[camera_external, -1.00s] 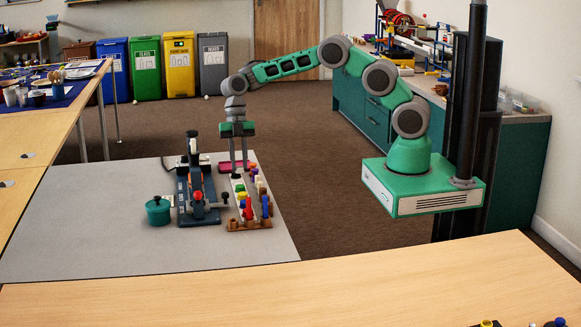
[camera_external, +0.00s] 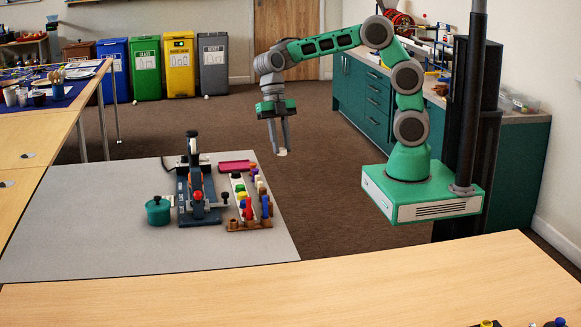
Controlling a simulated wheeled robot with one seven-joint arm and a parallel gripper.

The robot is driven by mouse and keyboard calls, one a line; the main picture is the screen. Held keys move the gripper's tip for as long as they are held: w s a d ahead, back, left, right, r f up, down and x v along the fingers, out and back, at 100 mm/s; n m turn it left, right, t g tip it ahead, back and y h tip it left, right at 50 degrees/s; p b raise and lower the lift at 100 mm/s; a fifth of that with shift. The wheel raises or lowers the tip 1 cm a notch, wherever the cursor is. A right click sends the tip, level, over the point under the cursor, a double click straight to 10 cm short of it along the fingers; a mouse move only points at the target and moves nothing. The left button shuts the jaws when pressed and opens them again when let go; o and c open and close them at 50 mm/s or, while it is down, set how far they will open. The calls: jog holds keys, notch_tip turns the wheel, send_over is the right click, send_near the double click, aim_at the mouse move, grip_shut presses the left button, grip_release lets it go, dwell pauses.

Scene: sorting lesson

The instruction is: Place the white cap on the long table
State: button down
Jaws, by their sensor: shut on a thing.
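My gripper (camera_external: 279,144) is raised over the floor, to the right of the grey table's far right corner. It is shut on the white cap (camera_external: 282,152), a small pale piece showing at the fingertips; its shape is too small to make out. The picture does not name which table is the long one. A long wooden table (camera_external: 440,262) runs across the front, and another wooden table (camera_external: 30,147) runs along the left side.
The grey table (camera_external: 90,240) holds a press-like device (camera_external: 197,185), a teal pot (camera_external: 158,211), a pink tray (camera_external: 236,166) and a rack of coloured pieces (camera_external: 248,224). Small items sit at the front table's lower right. Most of that tabletop is clear.

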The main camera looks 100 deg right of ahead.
jog(key=s+a+r+n+g, duration=0.15)
jog(key=a+n, duration=0.25)
jog(key=a, duration=1.2)
jog(key=s+a+n+g+h, duration=0.1)
jog(key=s+a+n, duration=0.1)
jog(key=s+a, duration=0.6)
jog(key=s+a+n+h, duration=0.15)
jog(key=s+a, duration=0.35)
jog(key=a, duration=0.6)
jog(key=m+t+y, duration=0.3)
jog(key=m, duration=0.5)
send_over(322, 281)
jog(key=d, duration=0.2)
jog(key=shift+h, duration=0.25)
jog(key=f, duration=1.1)
jog(key=shift+s+a+f, duration=0.1)
jog(key=shift+a+f, duration=0.1)
jog(key=f, duration=0.3)
jog(key=shift+w+a+f+p, duration=0.15)
jog(key=shift+w+f+p, duration=0.05)
jog(key=shift+f+p, duration=0.1)
jog(key=shift+g, duration=0.25)
